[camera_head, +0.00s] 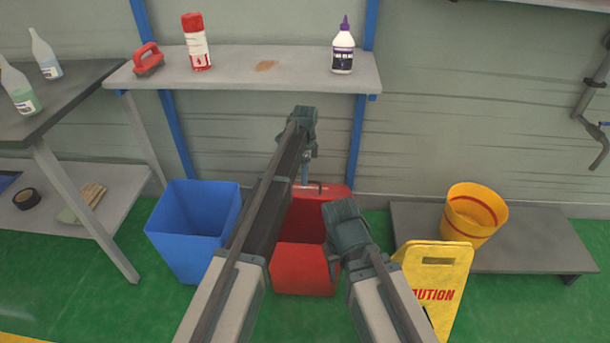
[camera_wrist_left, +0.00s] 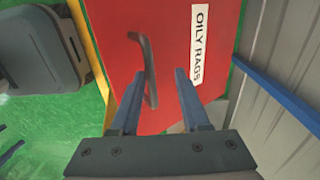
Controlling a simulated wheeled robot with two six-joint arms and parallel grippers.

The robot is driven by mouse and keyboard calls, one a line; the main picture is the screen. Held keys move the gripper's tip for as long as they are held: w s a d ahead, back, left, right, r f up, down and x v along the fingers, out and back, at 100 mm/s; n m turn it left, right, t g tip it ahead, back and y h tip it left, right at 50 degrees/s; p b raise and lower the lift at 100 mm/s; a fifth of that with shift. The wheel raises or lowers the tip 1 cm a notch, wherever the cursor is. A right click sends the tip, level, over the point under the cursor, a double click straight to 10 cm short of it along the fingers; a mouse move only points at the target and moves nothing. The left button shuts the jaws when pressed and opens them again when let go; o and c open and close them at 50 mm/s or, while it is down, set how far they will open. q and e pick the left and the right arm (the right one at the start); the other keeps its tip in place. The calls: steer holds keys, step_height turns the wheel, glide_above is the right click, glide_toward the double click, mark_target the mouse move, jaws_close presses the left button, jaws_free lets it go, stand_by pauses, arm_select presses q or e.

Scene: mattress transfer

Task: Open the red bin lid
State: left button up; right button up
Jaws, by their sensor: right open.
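The red bin (camera_head: 303,268) stands on the floor, partly hidden by my arms. Its lid (camera_head: 336,190) shows as a lit red strip at the back, with darker red in front. I cannot tell clearly how far the lid is raised. In the left wrist view the red lid (camera_wrist_left: 122,35) bears a grey handle (camera_wrist_left: 150,72) and an "OILY RAGS" label (camera_wrist_left: 197,45). My left gripper (camera_head: 305,182) is over the lid; its fingers (camera_wrist_left: 158,85) are apart, on either side of the handle's near end. Contact is unclear. My right gripper (camera_head: 330,266) is open at the bin's front right.
A blue bin (camera_head: 180,245) stands left of the red bin. A yellow caution sign (camera_head: 440,275) stands at right, before a low grey platform (camera_head: 535,240) with a yellow bucket (camera_head: 470,218). A shelf (camera_head: 290,75) with bottles and a brush is above, against the wall.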

arm_select(q)
steer(key=shift+r+p, duration=0.85)
step_height(320, 180, up, 12)
steer(key=p, duration=1.2)
steer(key=shift+w, duration=0.35)
steer(key=s+r+n+p, duration=0.2)
steer(key=s+n, duration=0.2)
steer(key=s, duration=0.8)
steer(key=s+r+n+p, duration=0.3)
steer(key=s+n, duration=0.2)
steer(key=s, duration=0.7)
steer(key=s+r+n+y+p, duration=0.1)
steer(key=s+r+n+p, duration=0.2)
steer(key=s, duration=0.9)
steer(key=shift+s+n, duration=0.25)
steer(key=shift+n, duration=0.85)
